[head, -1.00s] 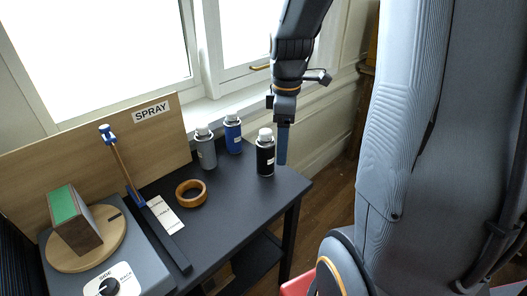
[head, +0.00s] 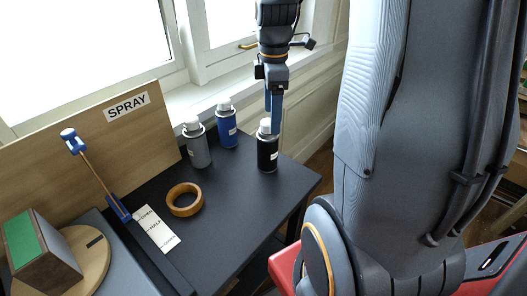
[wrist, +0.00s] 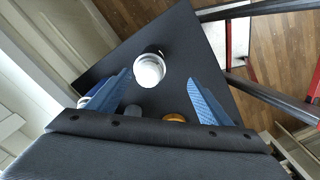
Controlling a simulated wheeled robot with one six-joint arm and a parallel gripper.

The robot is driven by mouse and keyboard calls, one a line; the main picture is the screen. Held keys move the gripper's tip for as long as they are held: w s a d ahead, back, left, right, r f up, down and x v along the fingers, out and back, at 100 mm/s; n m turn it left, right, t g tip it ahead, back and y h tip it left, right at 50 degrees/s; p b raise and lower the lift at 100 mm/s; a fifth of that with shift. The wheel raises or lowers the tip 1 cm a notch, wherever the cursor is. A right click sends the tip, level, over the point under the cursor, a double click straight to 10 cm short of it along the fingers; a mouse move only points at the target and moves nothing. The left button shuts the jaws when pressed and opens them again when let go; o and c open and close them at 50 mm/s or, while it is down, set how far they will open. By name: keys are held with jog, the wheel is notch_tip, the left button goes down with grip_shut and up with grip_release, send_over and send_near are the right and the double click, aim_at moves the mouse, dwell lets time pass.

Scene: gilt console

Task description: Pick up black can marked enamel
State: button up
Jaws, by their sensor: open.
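The black can (head: 267,152) with a white cap and a pale label stands upright on the dark table, nearest the right corner. In the wrist view its white cap (wrist: 149,70) shows from above, ahead of and between the two blue fingers. My gripper (head: 273,112) points down just above and behind the can, its fingers overlapping the cap in the head view. The fingers are apart with nothing between them. The label text is too small to read.
A blue can (head: 226,128) and a grey can (head: 197,147) stand left of the black can. The table (head: 240,205) is clear in front.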

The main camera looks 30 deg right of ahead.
aim_at(267, 121)
jog(key=f+b, duration=0.1)
jog(key=w+f+b, duration=0.1)
jog(key=f, duration=0.1)
jog(key=w+f+b, duration=0.1)
jog(key=b, duration=0.1)
jog(key=shift+w+a+f, duration=0.1)
jog(key=shift+w+f, duration=0.05)
jog(key=shift+f, duration=0.25)
jog(key=shift+d+f+p, duration=0.2)
jog(key=shift+f+p, duration=1.05)
jog(key=shift+f, duration=2.5)
jog(key=c, duration=1.5)
jog(key=shift+r, duration=0.1)
